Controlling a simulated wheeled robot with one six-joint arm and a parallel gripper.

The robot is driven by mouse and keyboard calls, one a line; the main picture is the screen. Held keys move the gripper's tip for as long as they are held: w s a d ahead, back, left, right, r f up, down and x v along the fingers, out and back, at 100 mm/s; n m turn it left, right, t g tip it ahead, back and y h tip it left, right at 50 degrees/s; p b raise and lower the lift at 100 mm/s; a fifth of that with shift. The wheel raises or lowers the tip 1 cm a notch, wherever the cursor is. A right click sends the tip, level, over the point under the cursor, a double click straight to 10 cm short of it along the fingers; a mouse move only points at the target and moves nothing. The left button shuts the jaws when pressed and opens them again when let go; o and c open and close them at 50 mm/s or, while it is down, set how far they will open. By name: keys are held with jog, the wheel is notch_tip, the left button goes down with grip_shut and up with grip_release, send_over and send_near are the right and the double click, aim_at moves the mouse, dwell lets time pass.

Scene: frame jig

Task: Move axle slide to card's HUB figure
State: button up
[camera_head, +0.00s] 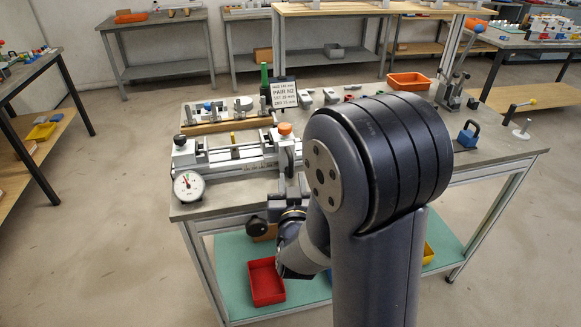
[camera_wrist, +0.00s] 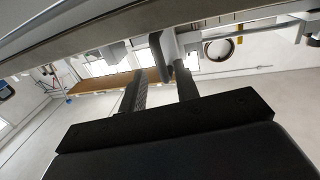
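The jig (camera_head: 240,160) lies along the front left of the grey bench, with a pale rail, blocks and a scale. Near its right end is a grey slide part with an orange knob (camera_head: 285,129); I cannot tell if it is the axle slide. The card (camera_head: 284,94) stands behind the jig; its lines are too small to read surely. My gripper (camera_wrist: 160,85) has its two dark fingers apart, with a grey upright piece (camera_wrist: 162,58) at their tips. I cannot tell whether they press on it. In the head view my arm partly hides the gripper at the bench's front edge.
A round dial gauge (camera_head: 188,186) sits at the jig's left front. A wooden rack (camera_head: 228,124) and a green bottle (camera_head: 265,85) stand behind. An orange tray (camera_head: 408,81) and a blue padlock-shaped weight (camera_head: 468,135) are to the right. A red bin (camera_head: 266,281) is on the lower shelf.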

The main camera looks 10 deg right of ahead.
aim_at(291, 170)
jog(key=w, duration=0.2)
jog(key=w+d, duration=0.1)
jog(key=w, duration=0.2)
jog(key=shift+p, duration=0.3)
grip_shut()
